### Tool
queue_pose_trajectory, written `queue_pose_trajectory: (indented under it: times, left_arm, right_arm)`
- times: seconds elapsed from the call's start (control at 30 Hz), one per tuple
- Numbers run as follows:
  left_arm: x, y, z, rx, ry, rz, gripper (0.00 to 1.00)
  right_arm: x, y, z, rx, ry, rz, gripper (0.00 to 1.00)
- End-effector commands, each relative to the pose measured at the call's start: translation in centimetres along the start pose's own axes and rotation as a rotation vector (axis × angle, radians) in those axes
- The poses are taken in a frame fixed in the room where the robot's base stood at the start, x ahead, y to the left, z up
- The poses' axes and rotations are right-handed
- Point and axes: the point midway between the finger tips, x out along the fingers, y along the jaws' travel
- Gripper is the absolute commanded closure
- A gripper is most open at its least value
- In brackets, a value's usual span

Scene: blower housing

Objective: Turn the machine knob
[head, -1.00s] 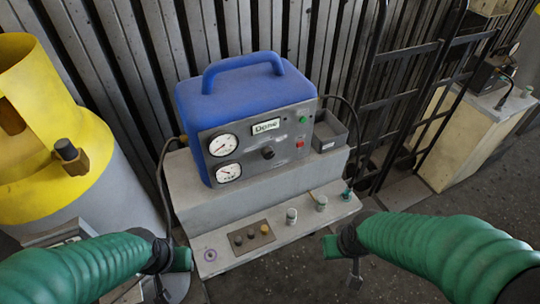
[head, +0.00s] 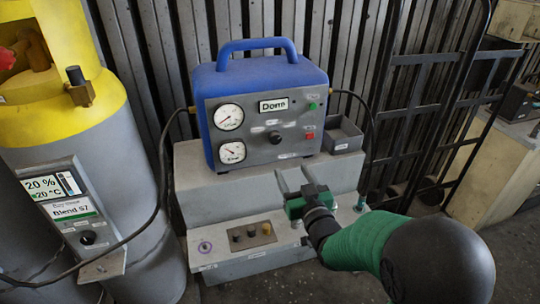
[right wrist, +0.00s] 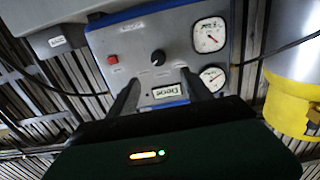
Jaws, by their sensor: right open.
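The machine is a blue case (head: 255,72) with a grey front panel, standing on a grey stepped base. Its black knob (head: 274,135) sits mid-panel, between two round gauges and the green and red buttons. My right gripper (head: 294,174) is open and empty, below and slightly right of the knob in the head view, with its fingers pointing towards the panel. In the right wrist view the panel appears upside down, and the knob (right wrist: 157,57) shows beyond the two spread fingers, not touched by them. My left gripper is out of view.
A yellow and grey cylinder (head: 100,160) with a label stands at the left. The grey base (head: 215,190) has a lower ledge with small knobs. A small grey tray (head: 340,135) is right of the machine. A black hand truck (head: 430,90) stands at the right.

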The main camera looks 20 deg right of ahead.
Motion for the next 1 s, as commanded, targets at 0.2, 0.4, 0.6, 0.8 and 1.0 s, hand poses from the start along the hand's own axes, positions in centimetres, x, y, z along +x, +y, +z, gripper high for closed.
queue_pose_trajectory:
  times: [0.2,0.4,0.6,0.8,1.0]
  left_arm:
    - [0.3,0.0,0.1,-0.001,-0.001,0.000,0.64]
    - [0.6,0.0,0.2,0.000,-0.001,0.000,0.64]
    - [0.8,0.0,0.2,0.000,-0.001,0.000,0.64]
    - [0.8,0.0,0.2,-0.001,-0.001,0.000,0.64]
    - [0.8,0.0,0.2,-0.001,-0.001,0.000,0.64]
  right_arm:
    - [5.4,0.6,0.3,0.005,-0.001,0.000,0.42]
    - [10.6,0.8,0.3,0.006,-0.002,0.001,0.42]
    - [14.1,0.4,0.2,0.005,-0.001,0.001,0.42]
    - [15.0,0.5,0.1,0.005,-0.002,0.001,0.42]
    - [15.0,0.6,0.1,0.006,-0.003,0.002,0.47]
